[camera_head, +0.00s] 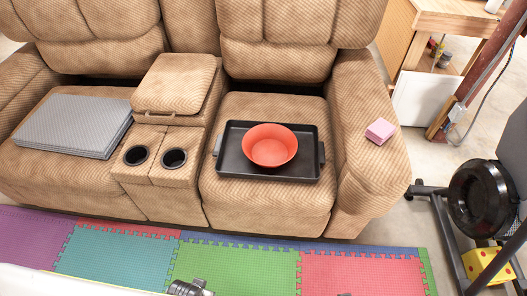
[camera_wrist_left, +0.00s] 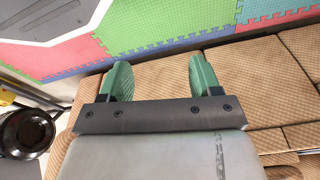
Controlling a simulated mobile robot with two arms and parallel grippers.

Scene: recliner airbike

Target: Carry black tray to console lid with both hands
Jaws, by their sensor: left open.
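The black tray (camera_head: 235,163) lies flat on the right seat of the tan recliner, with a grey handle at each short end. A red-orange bowl (camera_head: 270,145) sits in it. The console lid (camera_head: 176,82) is a tan padded block between the two seats, closed, with its top bare. My left gripper (camera_wrist_left: 158,65) is open and empty in the left wrist view, its two green fingers apart. The tray does not show in that view. Small grey parts at the head view's bottom edge are too cut off to identify. My right gripper is not in view.
Two cup holders (camera_head: 174,158) are in front of the lid. A grey folded pad (camera_head: 75,124) lies on the left seat. A pink block (camera_head: 380,131) rests on the right armrest. A coloured foam mat (camera_head: 230,268) covers the floor. Exercise equipment (camera_head: 482,205) stands at the right.

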